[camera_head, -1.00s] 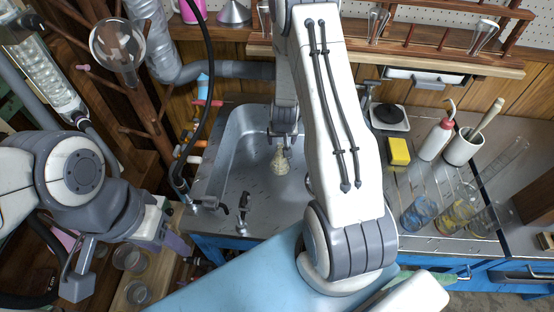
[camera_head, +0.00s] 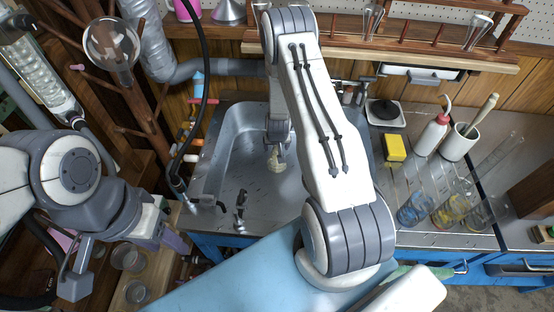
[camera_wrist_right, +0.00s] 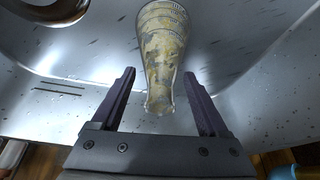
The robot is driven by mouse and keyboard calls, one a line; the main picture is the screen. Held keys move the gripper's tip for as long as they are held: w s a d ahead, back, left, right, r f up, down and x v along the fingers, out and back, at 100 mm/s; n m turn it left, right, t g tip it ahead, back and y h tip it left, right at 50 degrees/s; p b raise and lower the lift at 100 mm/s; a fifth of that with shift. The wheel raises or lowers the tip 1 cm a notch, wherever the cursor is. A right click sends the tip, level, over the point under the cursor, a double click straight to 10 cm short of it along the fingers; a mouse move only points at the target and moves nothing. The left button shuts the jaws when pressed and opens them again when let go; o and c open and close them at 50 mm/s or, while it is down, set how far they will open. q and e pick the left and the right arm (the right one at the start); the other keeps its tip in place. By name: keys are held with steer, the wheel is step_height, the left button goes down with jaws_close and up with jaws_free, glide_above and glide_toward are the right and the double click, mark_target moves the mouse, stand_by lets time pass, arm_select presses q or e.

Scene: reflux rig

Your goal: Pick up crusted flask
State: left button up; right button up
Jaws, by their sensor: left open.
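The crusted flask (camera_head: 276,164) is in the sink basin, mostly covered by my right gripper (camera_head: 277,148) in the head view. In the right wrist view the flask (camera_wrist_right: 163,52) is pale glass with patchy yellow-brown crust and a narrow neck pointing toward the gripper. The two dark fingers of the right gripper (camera_wrist_right: 159,75) are apart, one on each side of the neck, with gaps on both sides. My left gripper (camera_head: 176,240) is at the lower left, away from the flask, with its fingers partly hidden.
The metal sink (camera_head: 235,165) has a tap (camera_head: 240,208) at its front edge. A yellow sponge (camera_head: 394,147), a wash bottle (camera_head: 431,135), a white mug (camera_head: 459,142) and glass beakers (camera_head: 416,209) stand on the right counter. A round flask (camera_head: 111,45) hangs on the wooden rack at left.

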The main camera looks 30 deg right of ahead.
jaws_close()
steer(key=shift+s, duration=0.1)
stand_by(1.2)
